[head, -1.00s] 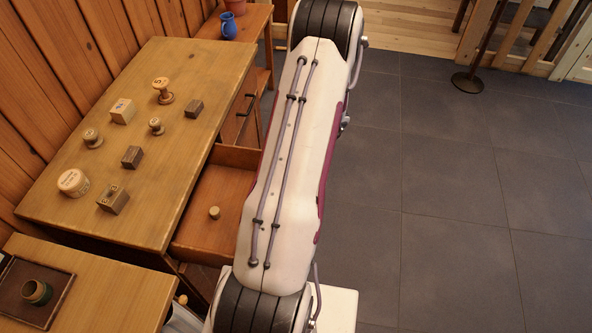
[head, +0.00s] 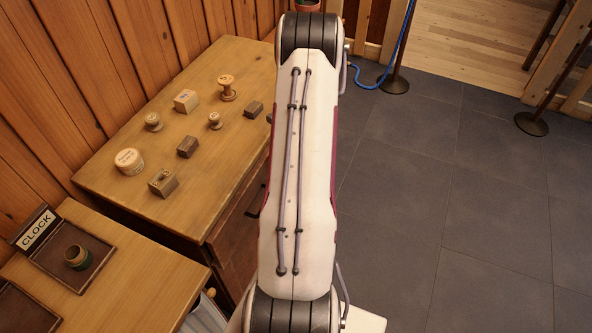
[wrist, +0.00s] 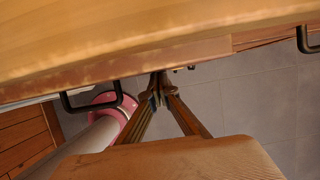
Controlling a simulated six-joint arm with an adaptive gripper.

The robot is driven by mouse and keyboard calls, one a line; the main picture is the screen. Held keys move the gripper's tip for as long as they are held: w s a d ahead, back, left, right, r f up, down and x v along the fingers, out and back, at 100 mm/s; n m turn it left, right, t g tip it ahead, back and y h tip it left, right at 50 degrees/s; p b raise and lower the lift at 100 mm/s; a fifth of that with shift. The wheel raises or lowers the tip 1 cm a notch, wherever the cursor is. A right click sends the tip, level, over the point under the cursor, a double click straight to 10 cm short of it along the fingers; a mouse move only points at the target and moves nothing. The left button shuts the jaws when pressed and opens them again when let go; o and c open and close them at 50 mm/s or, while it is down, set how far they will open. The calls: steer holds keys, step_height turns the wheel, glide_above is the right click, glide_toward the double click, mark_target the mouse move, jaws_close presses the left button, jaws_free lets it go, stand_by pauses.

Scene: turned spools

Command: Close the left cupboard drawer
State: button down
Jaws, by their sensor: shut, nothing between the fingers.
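The wooden cupboard (head: 215,75) stands left of my arm in the head view. Its left drawer (head: 238,232) shows only its front, partly hidden by my arm, with a dark handle (head: 256,202). The front sits close under the top's edge; I cannot tell whether a small gap is left. In the wrist view, the left drawer's black handle (wrist: 92,100) is left of my gripper (wrist: 158,88). My gripper is shut and empty, its fingertips close to the cupboard front; I cannot tell whether they touch it. The gripper is hidden in the head view.
Several spools and blocks stand on the cupboard top, including a pale round one (head: 129,161). A nearer table (head: 130,280) holds a tray with a dark green ring-like spool (head: 77,257) and a CLOCK sign (head: 38,228).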

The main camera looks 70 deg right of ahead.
steer(key=shift+w, duration=1.85)
steer(key=shift+r, duration=0.1)
steer(key=s+r, duration=0.8)
steer(key=r, duration=0.1)
steer(key=shift+s, duration=0.2)
